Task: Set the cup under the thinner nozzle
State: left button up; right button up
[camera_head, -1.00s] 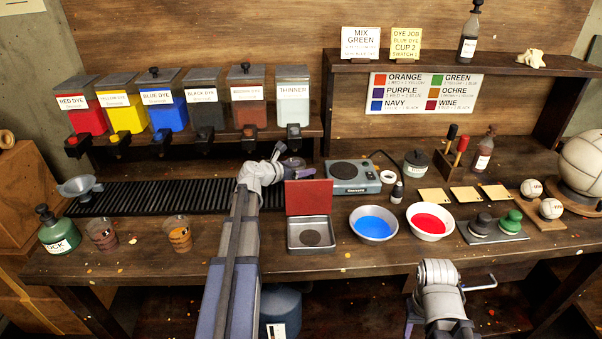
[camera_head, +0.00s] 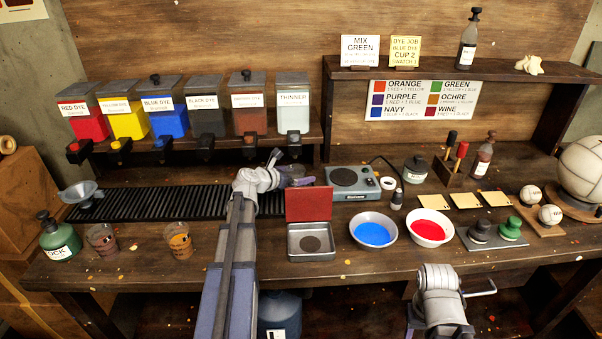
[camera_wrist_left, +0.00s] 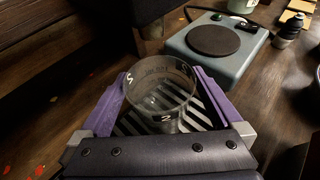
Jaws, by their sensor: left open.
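The clear glass cup (camera_wrist_left: 160,92) stands upright on the slatted drip tray, between the purple fingers of my open left gripper (camera_wrist_left: 160,98). In the head view the cup (camera_head: 294,171) is small and partly hidden by my left gripper (camera_head: 282,176). The thinner dispenser (camera_head: 293,99) is the rightmost in the row, and its dark nozzle (camera_head: 294,137) is above the cup's area. I cannot tell whether the cup is exactly centred under it. My right arm is low at the bottom right; its fingers do not show clearly.
Several dye dispensers stand left of the thinner. A hot plate (camera_head: 352,181) stands just right of the cup. Two marked cups (camera_head: 102,239) (camera_head: 178,240) stand at left.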

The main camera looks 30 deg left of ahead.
pick_arm(q)
jog(key=p+v, duration=0.3)
jog(key=v, duration=0.7)
jog(key=shift+s, duration=0.25)
